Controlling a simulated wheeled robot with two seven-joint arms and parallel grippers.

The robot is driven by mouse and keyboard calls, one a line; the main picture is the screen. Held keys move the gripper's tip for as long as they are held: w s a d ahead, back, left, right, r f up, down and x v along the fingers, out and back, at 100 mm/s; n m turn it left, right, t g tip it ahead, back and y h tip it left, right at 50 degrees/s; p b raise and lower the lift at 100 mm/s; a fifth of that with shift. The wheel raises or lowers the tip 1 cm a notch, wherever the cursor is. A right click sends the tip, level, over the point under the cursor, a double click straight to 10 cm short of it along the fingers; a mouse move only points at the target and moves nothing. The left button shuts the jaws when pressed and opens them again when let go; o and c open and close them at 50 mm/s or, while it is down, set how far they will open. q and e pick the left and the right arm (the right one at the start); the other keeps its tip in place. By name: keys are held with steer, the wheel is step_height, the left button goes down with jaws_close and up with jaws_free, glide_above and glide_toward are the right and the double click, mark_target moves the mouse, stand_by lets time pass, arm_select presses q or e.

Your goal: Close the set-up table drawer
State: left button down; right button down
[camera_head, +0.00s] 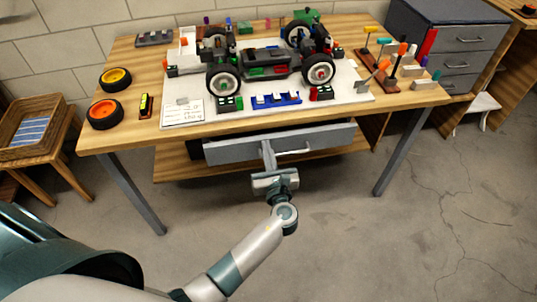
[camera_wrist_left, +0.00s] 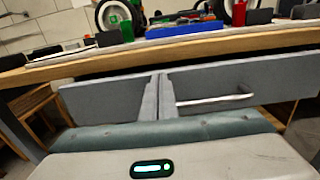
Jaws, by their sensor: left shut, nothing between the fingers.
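The set-up table (camera_head: 130,135) has a wooden top and grey legs. Its grey drawer (camera_head: 228,149) sits under the front edge, with a silver bar handle (camera_head: 293,151). The drawer front is close under the tabletop edge; I cannot tell exactly how far it stands out. My left gripper (camera_head: 266,146) is shut and empty, its fingers pointing at the middle of the drawer front, just left of the handle. In the left wrist view the fingers (camera_wrist_left: 158,82) reach the drawer front (camera_wrist_left: 105,98) beside the handle (camera_wrist_left: 215,99); contact is unclear. My right gripper is not in view.
An RC car (camera_head: 265,62) stands on a white mat (camera_head: 350,92) on the table, with loose wheels (camera_head: 105,113) at left and a tool rack (camera_head: 393,78) at right. A grey drawer cabinet (camera_head: 455,45) is at back right, a wicker basket (camera_head: 35,125) at left. The floor in front is clear.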

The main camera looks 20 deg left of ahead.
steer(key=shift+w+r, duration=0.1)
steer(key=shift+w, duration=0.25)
